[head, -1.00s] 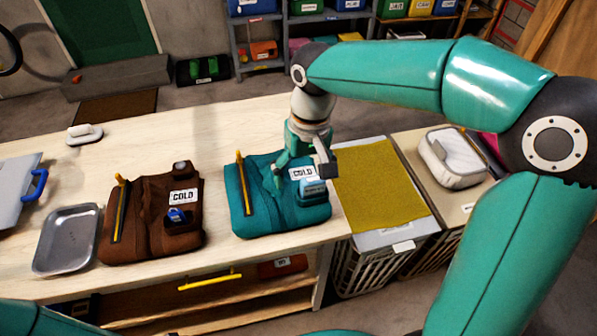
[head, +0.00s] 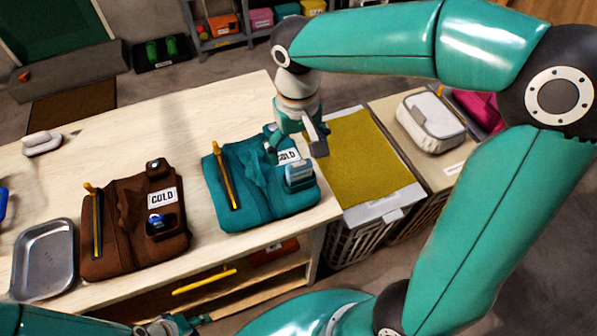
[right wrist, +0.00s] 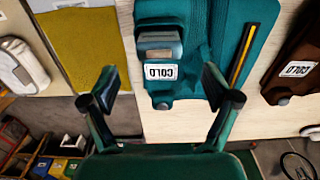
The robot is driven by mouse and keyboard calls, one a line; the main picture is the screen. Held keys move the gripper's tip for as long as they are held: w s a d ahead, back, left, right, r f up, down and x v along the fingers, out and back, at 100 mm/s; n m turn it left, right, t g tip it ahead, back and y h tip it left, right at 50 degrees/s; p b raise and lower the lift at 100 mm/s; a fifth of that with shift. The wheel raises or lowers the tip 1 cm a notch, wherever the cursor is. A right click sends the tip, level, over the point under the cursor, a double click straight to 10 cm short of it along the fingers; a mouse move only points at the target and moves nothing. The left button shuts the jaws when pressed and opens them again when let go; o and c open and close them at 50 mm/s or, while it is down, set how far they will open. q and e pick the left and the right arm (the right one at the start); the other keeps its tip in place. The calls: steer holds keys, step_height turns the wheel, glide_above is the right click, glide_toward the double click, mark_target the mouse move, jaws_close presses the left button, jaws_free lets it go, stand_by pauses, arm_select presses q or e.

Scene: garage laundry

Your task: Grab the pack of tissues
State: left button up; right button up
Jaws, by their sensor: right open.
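A small grey-blue pack (head: 299,172), which looks like the pack of tissues, sticks out of a pocket on the teal garment (head: 240,190). The garment lies on the wooden table and bears a COLD label. In the right wrist view the pack (right wrist: 160,42) shows at the upper middle, just beyond the label. My right gripper (head: 297,146) is open and empty above the garment's far edge, apart from the pack. Its spread fingers also show in the right wrist view (right wrist: 160,86). My left gripper (head: 172,326) is partly visible at the bottom edge; its jaws are unclear.
A brown garment (head: 120,225) with a COLD label and a blue item in its pocket lies to the left, beside a metal tray (head: 45,260). A basket with a yellow cloth (head: 355,160) stands to the right.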

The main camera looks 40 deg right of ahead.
mark_target(299, 164)
steer(key=shift+s+f+p, duration=0.2)
steer(key=shift+f+p, duration=0.1)
steer(key=shift+f, duration=2.65)
steer(key=shift+c, duration=0.3)
steer(key=c, duration=0.9)
